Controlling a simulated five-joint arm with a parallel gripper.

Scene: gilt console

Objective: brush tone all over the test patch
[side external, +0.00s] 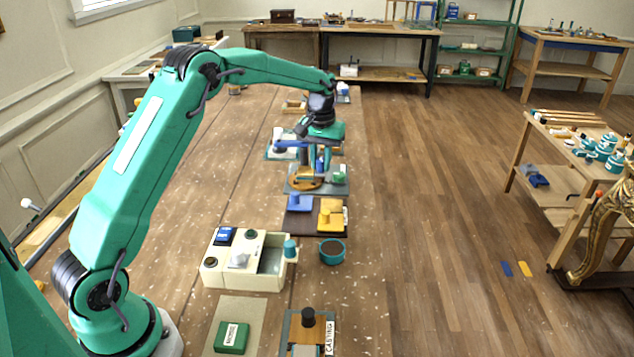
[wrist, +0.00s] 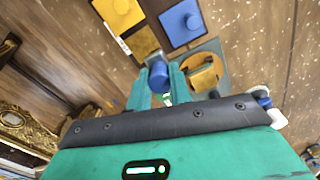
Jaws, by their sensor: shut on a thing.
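My gripper (side external: 319,160) hangs fingers down over the row of boards on the long table. Just below is a grey board (side external: 296,188) with a tan-brown curved piece (side external: 305,181) and a small green item (side external: 339,178). A dark board (side external: 293,230) in front carries blue and yellow knobbed blocks and a golden-brown square (wrist: 142,43). I cannot tell which surface is the test patch. A teal bowl (side external: 332,250) holds dark brown stuff.
A cream box (side external: 243,278) with open compartments stands left of the bowl. A green block (side external: 231,338) and a board with a black knob (side external: 308,317) are at the front. The table's left side is largely clear. A side cart (side external: 570,150) stands right.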

